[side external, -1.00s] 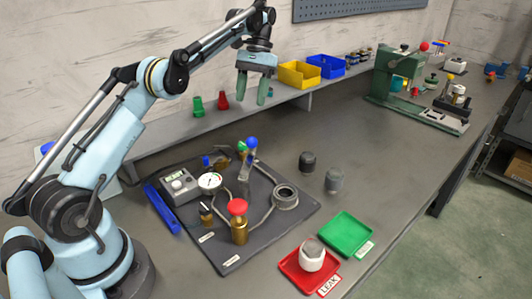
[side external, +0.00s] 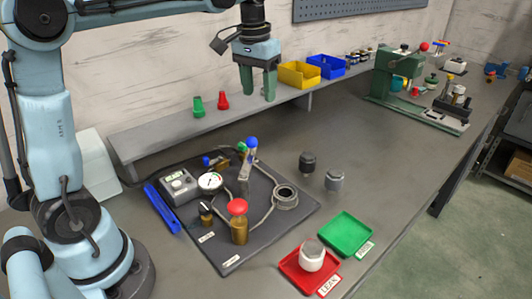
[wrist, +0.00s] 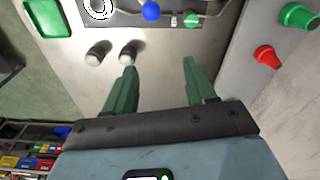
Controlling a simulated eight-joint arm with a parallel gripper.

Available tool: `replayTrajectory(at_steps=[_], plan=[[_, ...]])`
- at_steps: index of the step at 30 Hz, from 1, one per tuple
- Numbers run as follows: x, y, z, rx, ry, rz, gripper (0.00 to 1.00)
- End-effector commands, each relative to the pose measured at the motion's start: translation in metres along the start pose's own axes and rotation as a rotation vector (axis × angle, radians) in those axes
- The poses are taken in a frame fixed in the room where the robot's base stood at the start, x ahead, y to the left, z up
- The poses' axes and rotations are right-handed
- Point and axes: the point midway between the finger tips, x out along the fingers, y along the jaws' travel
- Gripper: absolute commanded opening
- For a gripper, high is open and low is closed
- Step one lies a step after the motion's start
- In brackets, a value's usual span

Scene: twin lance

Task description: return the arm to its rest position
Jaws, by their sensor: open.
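My gripper (side external: 257,86) hangs in the air with its green fingers pointing down, above the bench and in front of the back shelf. It is open and empty, with a clear gap between the fingers. In the wrist view my gripper (wrist: 165,80) also shows its two green fingers apart, with nothing between them. My light blue arm is folded up at the left of the side view, its upper part reaching right along the top of the picture.
A dark mat (side external: 265,240) holds a gauge (side external: 210,181), valves and hoses. Two grey caps (side external: 308,161) stand on bare bench. A red tray (side external: 296,277) bears a white part; a green tray (side external: 345,233) is empty. Red and green cones (side external: 223,100) and bins (side external: 298,74) line the shelf (side external: 160,132).

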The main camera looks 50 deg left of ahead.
Motion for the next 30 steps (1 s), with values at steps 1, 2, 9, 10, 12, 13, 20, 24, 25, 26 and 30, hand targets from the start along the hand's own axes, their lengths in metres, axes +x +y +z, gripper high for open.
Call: replayTrajectory(at_steps=[1, 2, 9, 10, 12, 13, 20, 24, 25, 26, 30], plan=[[-0.001, 0.005, 0.011, 0.014, 0.032, 0.001, 0.56], [-0.001, 0.008, 0.017, 0.022, 0.053, 0.002, 0.56], [0.009, 0.025, 0.063, 0.083, 0.218, 0.015, 0.56], [0.012, 0.027, 0.069, 0.091, 0.237, 0.017, 0.56], [0.018, 0.031, 0.083, 0.109, 0.286, 0.023, 0.56], [0.021, 0.033, 0.089, 0.116, 0.306, 0.025, 0.56], [0.051, 0.042, 0.13, 0.168, 0.451, 0.046, 0.56], [0.065, 0.044, 0.144, 0.187, 0.507, 0.056, 0.56], [0.067, 0.045, 0.146, 0.19, 0.516, 0.057, 0.56], [0.068, 0.045, 0.147, 0.192, 0.523, 0.058, 0.56], [0.071, 0.046, 0.15, 0.196, 0.534, 0.06, 0.56]])
